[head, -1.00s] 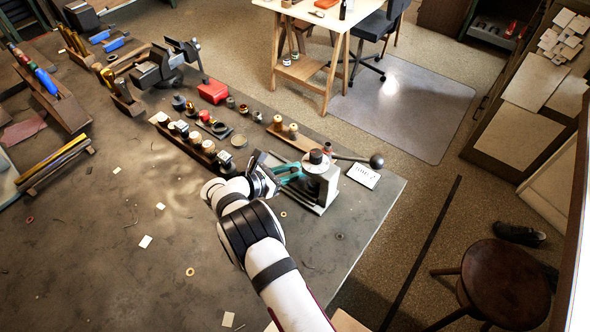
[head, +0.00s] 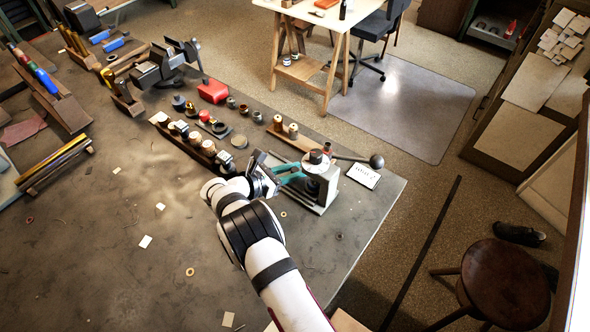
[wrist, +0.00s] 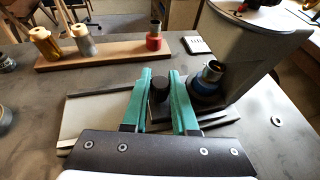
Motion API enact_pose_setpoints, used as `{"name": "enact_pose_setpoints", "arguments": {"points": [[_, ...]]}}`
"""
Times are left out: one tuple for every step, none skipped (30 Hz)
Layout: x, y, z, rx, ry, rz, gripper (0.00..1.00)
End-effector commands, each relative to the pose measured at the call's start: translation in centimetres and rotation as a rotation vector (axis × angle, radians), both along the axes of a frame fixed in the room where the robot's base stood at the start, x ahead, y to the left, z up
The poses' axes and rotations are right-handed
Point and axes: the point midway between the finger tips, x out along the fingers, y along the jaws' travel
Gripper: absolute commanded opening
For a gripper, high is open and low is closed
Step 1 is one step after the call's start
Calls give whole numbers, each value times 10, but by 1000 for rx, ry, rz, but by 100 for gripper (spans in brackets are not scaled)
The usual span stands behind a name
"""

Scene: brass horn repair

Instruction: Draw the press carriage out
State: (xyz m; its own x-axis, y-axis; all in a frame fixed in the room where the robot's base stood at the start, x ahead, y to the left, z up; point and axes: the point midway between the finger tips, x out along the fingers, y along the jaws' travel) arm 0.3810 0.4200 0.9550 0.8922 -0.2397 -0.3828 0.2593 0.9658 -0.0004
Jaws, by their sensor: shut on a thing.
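The bench press (head: 324,178) stands near the right corner of the bench, its ball-ended lever pointing right. In the wrist view its grey body (wrist: 255,60) fills the upper right. My gripper (wrist: 160,75) has its teal fingers shut on a dark round knob (wrist: 160,90), which appears to be the carriage's handle. My gripper also shows in the head view (head: 301,174), reaching in from the left side of the press. A metal-topped blue round piece (wrist: 209,78) sits just right of the fingers, beside the press body. The carriage plate is mostly hidden by my gripper.
A wooden strip (wrist: 105,52) with brass pieces and a red-based piece lies behind the press. A dark holder (head: 185,140) with several parts lies to the left. A small card (head: 363,176) lies right of the press. The bench front is mostly clear.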

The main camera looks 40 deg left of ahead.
Motion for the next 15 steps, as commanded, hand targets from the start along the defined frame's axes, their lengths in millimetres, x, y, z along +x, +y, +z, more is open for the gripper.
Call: {"name": "enact_pose_setpoints", "arguments": {"points": [[-1, 3, 0, 1, 0, -2, 0], [-1, 5, -1, 1, -1, -2, 0], [0, 11, -1, 2, -3, -1, 0], [0, 15, -1, 3, -3, -1, 0], [0, 19, -1, 4, -3, 0, 0], [0, 24, -1, 3, -3, 0, 0], [0, 27, -1, 3, -3, 0, 0], [0, 30, 0, 3, -2, 0, 0], [-1, 32, -1, 2, -1, 0, 0], [-1, 33, -1, 1, 0, 1, 0], [-1, 34, 0, 2, 1, 1, 0], [-1, 35, 0, 1, 1, 1, 0], [-1, 35, 0, 1, 1, 1, 0], [-1, 35, 0, 1, 1, 1, 0], [-1, 35, 0, 1, 1, 1, 0]]}}
